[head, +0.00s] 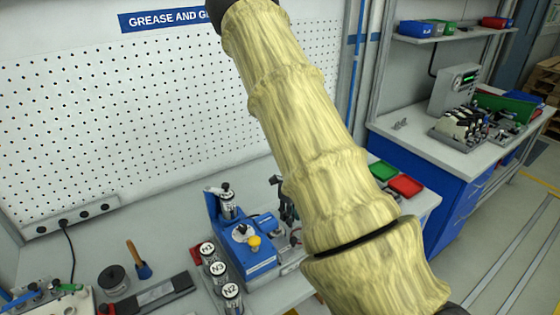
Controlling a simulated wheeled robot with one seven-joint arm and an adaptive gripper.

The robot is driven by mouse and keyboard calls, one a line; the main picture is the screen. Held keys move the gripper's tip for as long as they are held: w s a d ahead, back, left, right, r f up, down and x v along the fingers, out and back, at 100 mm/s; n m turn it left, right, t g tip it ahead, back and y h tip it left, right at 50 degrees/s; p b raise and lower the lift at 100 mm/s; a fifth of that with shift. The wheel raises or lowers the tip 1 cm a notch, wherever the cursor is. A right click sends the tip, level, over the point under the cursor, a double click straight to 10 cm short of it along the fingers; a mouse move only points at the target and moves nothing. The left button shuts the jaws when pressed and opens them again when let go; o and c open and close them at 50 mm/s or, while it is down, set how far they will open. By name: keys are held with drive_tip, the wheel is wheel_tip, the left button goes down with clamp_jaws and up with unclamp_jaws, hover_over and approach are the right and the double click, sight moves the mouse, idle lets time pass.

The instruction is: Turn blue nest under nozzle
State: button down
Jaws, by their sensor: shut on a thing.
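A blue machine (242,249) stands on the bench at lower centre, with a yellow knob and a dark round part on its top. An upright metal cylinder (228,204) with a dark top is at its back left; I cannot tell whether it is the nozzle. I cannot make out the blue nest. My yellow-covered arm crosses the middle of the view and hides the area right of the machine. Small dark parts (284,207) show at the arm's left edge; I cannot tell whether they belong to a fixture. I cannot make out my gripper.
Canisters marked N1 (207,253), N3 (218,270) and N2 (232,297) stand left of the machine. Green (383,171) and red (405,186) bins sit right of my arm. A pegboard rises behind.

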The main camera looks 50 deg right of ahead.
drive_tip(key=shift+w+d+r, duration=0.1)
drive_tip(key=shift+w, duration=0.05)
idle(0.4)
drive_tip(key=c, duration=1.2)
unclamp_jaws()
drive_tip(key=shift+o, duration=0.2)
wheel_tip(320, 180, up, 12)
drive_tip(key=shift+d, duration=0.2)
